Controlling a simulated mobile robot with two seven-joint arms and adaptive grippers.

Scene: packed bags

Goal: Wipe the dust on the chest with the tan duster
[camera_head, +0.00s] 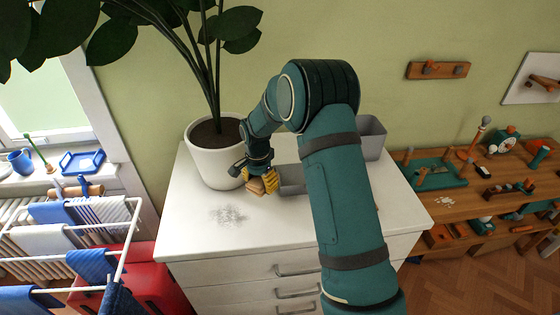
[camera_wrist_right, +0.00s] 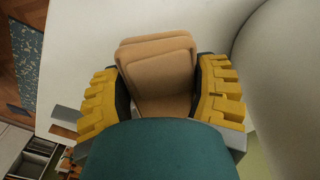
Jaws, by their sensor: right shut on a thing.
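The tan duster (camera_head: 257,187) is held in my right gripper (camera_head: 264,183) just above the white chest top. In the right wrist view the duster (camera_wrist_right: 158,75) sits between the yellow fingers of the right gripper (camera_wrist_right: 160,95), which press on both its sides. The dust (camera_head: 228,215) is a grey speckled patch on the white chest (camera_head: 290,232), left of and nearer than the duster. I cannot tell if the duster touches the top. My left gripper is not in view.
A white pot (camera_head: 215,160) with a tall plant stands close behind and left of the gripper. A grey bin (camera_head: 370,138) stands at the back right of the chest, and another grey container (camera_head: 292,181) is partly hidden by my arm. A drying rack (camera_head: 75,230) stands left.

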